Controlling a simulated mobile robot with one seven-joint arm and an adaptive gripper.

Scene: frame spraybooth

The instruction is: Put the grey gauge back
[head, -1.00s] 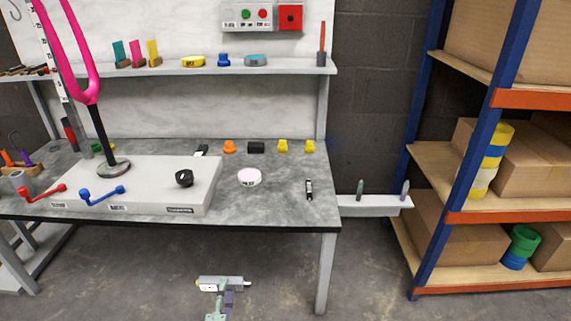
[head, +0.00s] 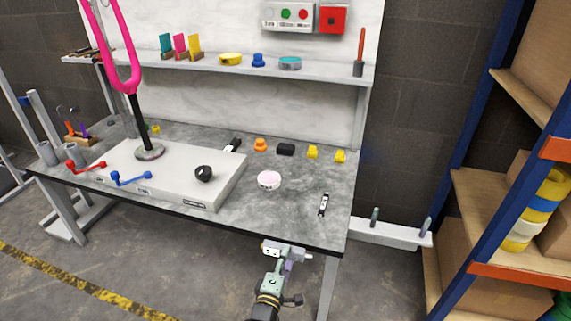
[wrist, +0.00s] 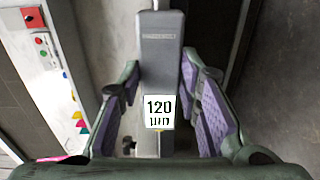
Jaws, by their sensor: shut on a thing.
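The grey gauge (wrist: 159,70) is a long, flat grey bar with a white "120" label, seen between my fingers in the wrist view. My gripper (wrist: 160,105) is shut on it, with a purple-padded finger on each side. In the head view my gripper (head: 284,251) is low, in front of the workbench's front edge, to the right of the middle. The gauge is small and partly hidden there, and looks pale. I cannot tell which place on the bench or shelf belongs to it.
The workbench (head: 300,219) carries a pale slab (head: 165,187) with a pink fork stand (head: 149,150), a pinkish-white disc (head: 269,180) and a black-and-white tool (head: 323,204). A raised shelf (head: 320,73) runs behind. Blue-and-orange racking (head: 480,140) stands right. Bare bench surrounds the disc.

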